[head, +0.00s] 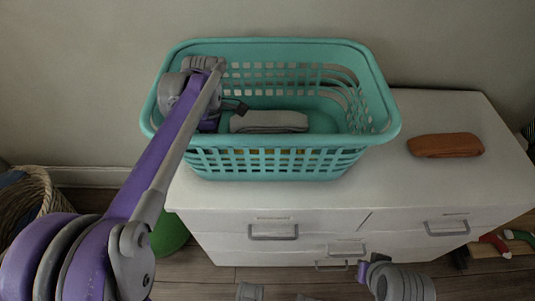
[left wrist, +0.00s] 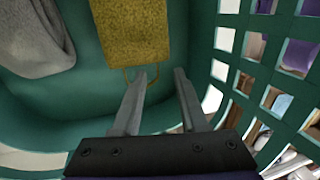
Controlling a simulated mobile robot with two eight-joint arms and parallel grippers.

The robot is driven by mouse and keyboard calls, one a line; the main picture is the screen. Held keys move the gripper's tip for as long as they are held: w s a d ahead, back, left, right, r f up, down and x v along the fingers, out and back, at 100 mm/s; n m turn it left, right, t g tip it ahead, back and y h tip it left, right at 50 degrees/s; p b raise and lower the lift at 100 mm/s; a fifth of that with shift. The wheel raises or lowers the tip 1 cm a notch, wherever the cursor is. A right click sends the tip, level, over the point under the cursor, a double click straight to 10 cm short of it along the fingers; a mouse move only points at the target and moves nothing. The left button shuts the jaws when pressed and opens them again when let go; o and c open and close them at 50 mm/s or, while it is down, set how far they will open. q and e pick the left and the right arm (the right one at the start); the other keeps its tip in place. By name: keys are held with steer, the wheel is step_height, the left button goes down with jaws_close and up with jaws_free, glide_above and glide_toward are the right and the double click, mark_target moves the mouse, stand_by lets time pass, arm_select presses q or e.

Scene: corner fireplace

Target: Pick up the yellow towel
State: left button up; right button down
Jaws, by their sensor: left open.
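The yellow towel (left wrist: 132,32) lies folded inside the teal laundry basket (head: 270,137), seen in the left wrist view with a thin loop at its lower edge. In the head view only a little yellow-orange shows through the basket's front slots. My left arm reaches down into the basket from the left. My left gripper (left wrist: 160,74) is open and empty, its fingertips close to the towel's near edge and loop; I cannot tell whether they touch. My right gripper's fingers do not show.
A grey towel (head: 268,121) lies in the basket, left of the yellow one in the left wrist view. The basket stands on a white dresser (head: 385,190) against the wall. A wicker basket (head: 38,200) stands left.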

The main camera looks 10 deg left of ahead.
arm_select(q)
steer(key=shift+s+f, duration=0.2)
steer(key=shift+f, duration=0.95)
jaws_close()
stand_by(0.5)
